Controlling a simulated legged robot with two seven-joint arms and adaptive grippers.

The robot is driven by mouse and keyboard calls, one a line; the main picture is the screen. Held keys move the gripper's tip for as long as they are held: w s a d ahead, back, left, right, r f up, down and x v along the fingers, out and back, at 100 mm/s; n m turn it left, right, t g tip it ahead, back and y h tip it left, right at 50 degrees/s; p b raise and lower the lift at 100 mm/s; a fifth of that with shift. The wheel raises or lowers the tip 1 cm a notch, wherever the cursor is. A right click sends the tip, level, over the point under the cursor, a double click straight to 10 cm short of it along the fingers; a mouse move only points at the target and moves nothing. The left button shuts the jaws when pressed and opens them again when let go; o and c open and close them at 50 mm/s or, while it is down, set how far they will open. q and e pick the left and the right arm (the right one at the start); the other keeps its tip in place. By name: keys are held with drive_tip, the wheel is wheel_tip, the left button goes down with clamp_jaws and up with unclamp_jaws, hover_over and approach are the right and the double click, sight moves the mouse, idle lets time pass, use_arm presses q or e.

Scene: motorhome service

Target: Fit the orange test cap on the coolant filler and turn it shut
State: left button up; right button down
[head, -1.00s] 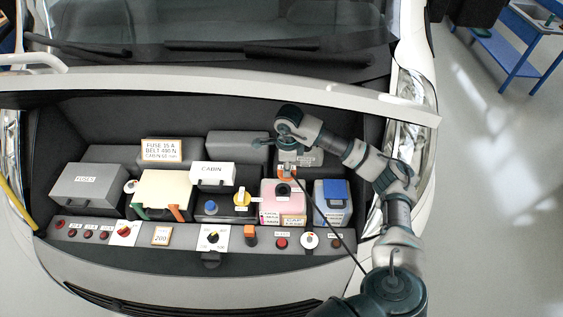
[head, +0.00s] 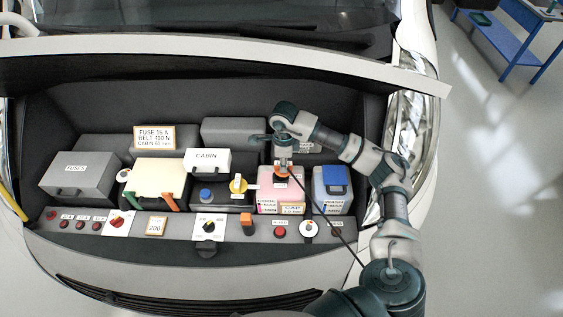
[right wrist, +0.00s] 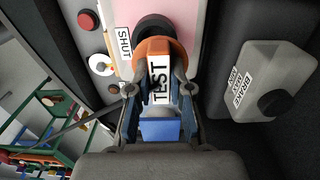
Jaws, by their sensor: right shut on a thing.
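The orange test cap (right wrist: 158,48) with its white TEST label is between the fingers of my right gripper (right wrist: 150,95), which is shut on it. In the head view the right gripper (head: 281,164) is above the pink coolant tank (head: 270,200), with the cap (head: 281,172) at the tank's top. In the right wrist view the cap overlaps the black filler neck (right wrist: 152,24) and hides part of it. I cannot tell whether the cap is seated or just above it. A SHUT label (right wrist: 124,42) is beside the filler. My left gripper is not in view.
A black cable (head: 335,235) runs across the front panel (head: 180,245). The raised edge (head: 220,45) spans the bay behind the arm.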

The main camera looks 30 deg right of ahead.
drive_tip(key=shift+f, duration=0.1)
drive_tip(key=shift+a, duration=0.1)
drive_tip(key=shift+a+r, duration=0.25)
drive_tip(key=shift+a, duration=0.55)
drive_tip(key=shift+d, duration=0.5)
drive_tip(key=shift+s+d+f, duration=0.1)
drive_tip(key=shift+d, duration=0.6)
drive_tip(key=shift+a, duration=0.95)
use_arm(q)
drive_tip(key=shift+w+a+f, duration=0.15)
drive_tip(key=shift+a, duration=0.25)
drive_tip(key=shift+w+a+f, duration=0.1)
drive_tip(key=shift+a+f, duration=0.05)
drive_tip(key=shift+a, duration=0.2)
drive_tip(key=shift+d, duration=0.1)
use_arm(e)
drive_tip(key=shift+d, duration=0.1)
